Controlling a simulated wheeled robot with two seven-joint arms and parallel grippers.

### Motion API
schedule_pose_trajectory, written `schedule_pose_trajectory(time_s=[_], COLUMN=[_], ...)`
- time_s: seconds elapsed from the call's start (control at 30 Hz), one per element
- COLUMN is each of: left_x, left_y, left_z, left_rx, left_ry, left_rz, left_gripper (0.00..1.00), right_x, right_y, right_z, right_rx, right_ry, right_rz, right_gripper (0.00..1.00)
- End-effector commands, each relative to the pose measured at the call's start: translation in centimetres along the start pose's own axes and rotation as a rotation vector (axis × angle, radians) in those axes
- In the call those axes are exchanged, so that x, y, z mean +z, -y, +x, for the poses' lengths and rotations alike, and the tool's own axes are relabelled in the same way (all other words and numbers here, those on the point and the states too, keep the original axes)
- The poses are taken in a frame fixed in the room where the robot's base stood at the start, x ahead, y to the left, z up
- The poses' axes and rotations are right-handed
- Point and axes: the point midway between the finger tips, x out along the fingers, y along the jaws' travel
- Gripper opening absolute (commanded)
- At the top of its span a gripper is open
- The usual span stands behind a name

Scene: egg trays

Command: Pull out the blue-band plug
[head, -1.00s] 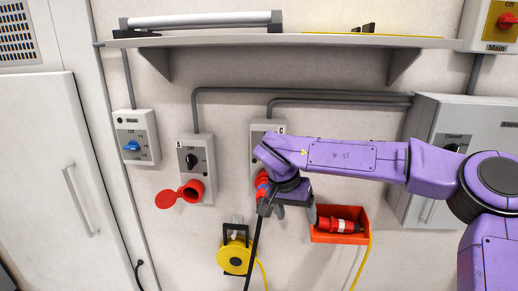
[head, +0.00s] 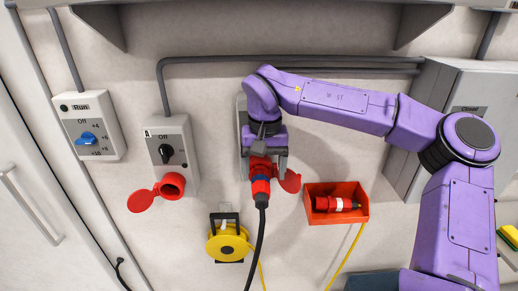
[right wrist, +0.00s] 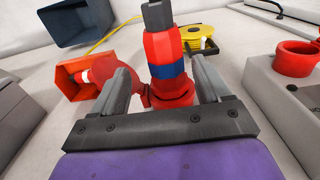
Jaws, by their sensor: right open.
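The blue-band plug (head: 261,178) is red with a blue band and hangs below the right-hand socket on the wall, a black cable running down from it. It also shows in the right wrist view (right wrist: 166,60), its red body meeting the red socket mouth (right wrist: 172,92). My right gripper (head: 265,155) is open at the socket, just above the band. In the right wrist view its two fingers (right wrist: 163,82) stand on either side of the plug and socket mouth, with gaps visible. The socket's red lid (head: 289,181) hangs open at the right. My left gripper is not in view.
Socket A (head: 170,150), empty with its red lid open, is to the left. An orange-red bin (head: 311,212) holding a white-band plug (head: 335,204) is to the right. A yellow cable reel (head: 222,246) hangs below. A shelf crosses above.

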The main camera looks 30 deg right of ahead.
Motion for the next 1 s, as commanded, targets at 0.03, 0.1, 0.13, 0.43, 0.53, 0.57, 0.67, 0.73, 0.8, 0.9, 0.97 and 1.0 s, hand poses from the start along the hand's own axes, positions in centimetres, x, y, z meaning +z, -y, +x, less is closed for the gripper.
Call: schedule_pose_trajectory(time_s=[0.03, 0.1, 0.13, 0.43, 0.53, 0.57, 0.67, 0.73, 0.8, 0.9, 0.97, 1.0], left_x=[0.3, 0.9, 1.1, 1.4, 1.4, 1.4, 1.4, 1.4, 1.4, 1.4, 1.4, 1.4], left_y=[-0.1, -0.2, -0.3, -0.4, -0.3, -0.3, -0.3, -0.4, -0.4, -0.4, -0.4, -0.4], left_z=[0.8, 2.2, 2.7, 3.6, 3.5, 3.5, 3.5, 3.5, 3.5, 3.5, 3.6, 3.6], left_rx=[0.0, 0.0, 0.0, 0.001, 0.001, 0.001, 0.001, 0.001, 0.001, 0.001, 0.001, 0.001], left_ry=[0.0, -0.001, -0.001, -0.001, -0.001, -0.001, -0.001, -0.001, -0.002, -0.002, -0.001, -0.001], left_rz=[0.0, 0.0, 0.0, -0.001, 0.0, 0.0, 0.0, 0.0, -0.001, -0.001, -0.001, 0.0], left_gripper=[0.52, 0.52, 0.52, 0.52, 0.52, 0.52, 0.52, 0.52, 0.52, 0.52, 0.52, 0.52], right_x=[-0.2, -0.4, -0.5, -0.6, -0.6, -0.6, -0.6, -0.6, -0.6, -0.6, -0.5, -0.3], right_y=[0.1, 0.2, 0.2, 0.1, 0.1, 0.1, 0.1, 0.1, 0.1, 0.1, 0.1, 0.1], right_z=[1.8, 3.5, 3.8, 4.5, 4.4, 4.4, 4.4, 4.4, 4.4, 4.4, 4.4, 4.4], right_rx=[0.003, 0.003, 0.004, 0.005, 0.005, 0.005, 0.005, 0.005, 0.005, 0.004, 0.004, 0.004], right_ry=[0.005, 0.002, 0.002, 0.003, 0.003, 0.003, 0.003, 0.003, 0.003, 0.002, 0.001, 0.002], right_rz=[0.0, 0.003, 0.003, 0.006, 0.006, 0.006, 0.007, 0.006, 0.006, 0.006, 0.005, 0.005], right_gripper=[0.76, 0.76, 0.76, 0.76, 0.76, 0.76, 0.54, 0.31, 0.08, 0.08, 0.08, 0.08])
